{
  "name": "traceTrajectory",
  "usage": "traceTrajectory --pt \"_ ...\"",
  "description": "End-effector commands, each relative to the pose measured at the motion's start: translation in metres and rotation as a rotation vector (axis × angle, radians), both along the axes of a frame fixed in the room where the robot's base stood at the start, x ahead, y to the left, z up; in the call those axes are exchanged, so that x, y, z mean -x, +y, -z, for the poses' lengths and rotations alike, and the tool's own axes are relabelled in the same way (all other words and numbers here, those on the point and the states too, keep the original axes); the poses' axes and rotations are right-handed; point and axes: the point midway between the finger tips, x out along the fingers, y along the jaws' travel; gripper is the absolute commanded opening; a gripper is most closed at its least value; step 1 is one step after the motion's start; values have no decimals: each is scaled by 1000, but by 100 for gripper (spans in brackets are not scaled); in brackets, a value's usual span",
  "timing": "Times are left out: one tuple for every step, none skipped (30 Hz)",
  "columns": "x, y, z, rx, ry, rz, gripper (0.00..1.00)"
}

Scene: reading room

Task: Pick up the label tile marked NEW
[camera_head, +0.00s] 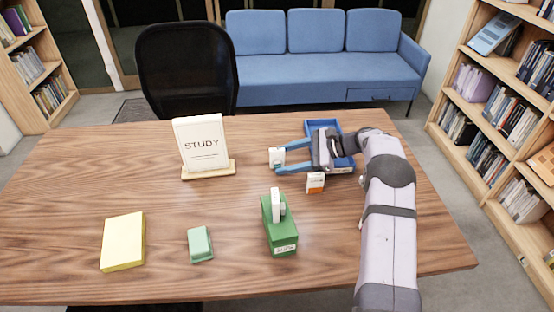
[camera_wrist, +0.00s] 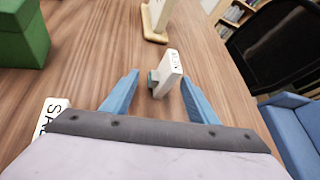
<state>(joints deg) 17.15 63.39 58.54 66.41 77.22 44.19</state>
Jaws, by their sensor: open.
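A small white label tile (camera_wrist: 173,66) stands upright on the table in the wrist view, with short lettering on its top that seems to read NEW. A small teal piece sits at its side. It also shows in the head view (camera_head: 276,156), left of the blue tray. My gripper (camera_head: 281,157) is open, its two blue fingers pointing left toward this tile. In the wrist view the tile stands between and slightly beyond the fingertips (camera_wrist: 159,80), with a gap on either side. I cannot tell whether either finger touches it.
A blue tray (camera_head: 343,168) lies beneath my wrist. A green box (camera_head: 281,236) with a white tile on top, a STUDY sign (camera_head: 203,146), a yellow block (camera_head: 123,242) and a green block (camera_head: 200,244) stand around.

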Motion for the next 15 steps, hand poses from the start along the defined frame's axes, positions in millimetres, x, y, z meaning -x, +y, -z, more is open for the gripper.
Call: traceTrajectory --pt "-1 5 2 0 0 -1 54" --pt "-2 7 3 0 0 -1 54" --pt "-3 9 4 0 0 0 54" --pt "-3 10 5 0 0 0 54" --pt "-3 11 6 0 0 0 54" --pt "-3 11 6 0 0 1 54" --pt "-3 11 6 0 0 1 54" --pt "-4 11 6 0 0 1 54" --pt "-4 11 6 0 0 1 54" --pt "-4 11 6 0 0 1 54" --pt "-3 11 6 0 0 1 54" --pt "-3 11 6 0 0 1 44" --pt "-3 11 6 0 0 1 37" --pt "-3 11 6 0 0 1 30" --pt "-3 11 6 0 0 1 20"
